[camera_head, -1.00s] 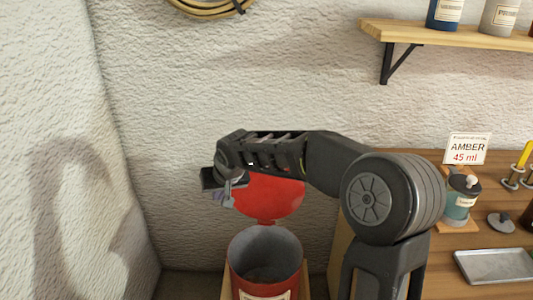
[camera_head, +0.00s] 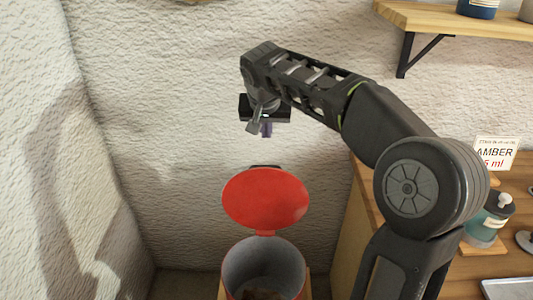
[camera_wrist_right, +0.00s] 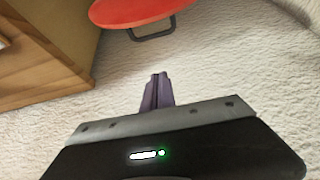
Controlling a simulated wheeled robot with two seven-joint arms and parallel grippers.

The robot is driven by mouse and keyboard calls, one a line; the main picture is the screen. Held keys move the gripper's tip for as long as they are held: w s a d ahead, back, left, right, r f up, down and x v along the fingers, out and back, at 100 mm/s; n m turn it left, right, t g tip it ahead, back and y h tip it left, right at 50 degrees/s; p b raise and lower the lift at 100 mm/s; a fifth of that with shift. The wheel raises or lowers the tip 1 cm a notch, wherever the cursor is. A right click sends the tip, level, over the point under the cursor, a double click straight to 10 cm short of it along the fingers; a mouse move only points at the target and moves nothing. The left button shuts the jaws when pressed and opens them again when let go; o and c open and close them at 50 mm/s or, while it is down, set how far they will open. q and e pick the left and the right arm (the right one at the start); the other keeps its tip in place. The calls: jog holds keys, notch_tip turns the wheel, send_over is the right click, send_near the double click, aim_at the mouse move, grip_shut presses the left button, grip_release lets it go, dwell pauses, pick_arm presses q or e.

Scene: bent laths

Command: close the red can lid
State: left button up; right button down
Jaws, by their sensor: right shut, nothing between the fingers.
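The red can (camera_head: 263,270) stands at the bottom middle of the head view, with its grey inside showing from above. Its round red lid (camera_head: 265,199) stands up at the back of the rim, hinged open. The lid also shows at the top of the right wrist view (camera_wrist_right: 130,10), with a dark loop handle beneath it. My right gripper (camera_head: 267,130) hangs above and behind the lid, apart from it. Its purple fingers (camera_wrist_right: 156,90) are together with nothing between them. My left gripper is not in view.
A wooden bench (camera_head: 510,262) stands at the right with a teal jar (camera_head: 487,222) and an AMBER label card (camera_head: 496,154). A wooden shelf (camera_head: 455,22) is on the wall at upper right. White rough walls stand behind and at the left.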

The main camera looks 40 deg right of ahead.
notch_tip(320, 180, down, 10)
jog(key=shift+w+d+r+p, duration=0.25)
jog(key=shift+w+d+p, duration=0.05)
jog(key=shift+w, duration=0.15)
dwell(0.5)
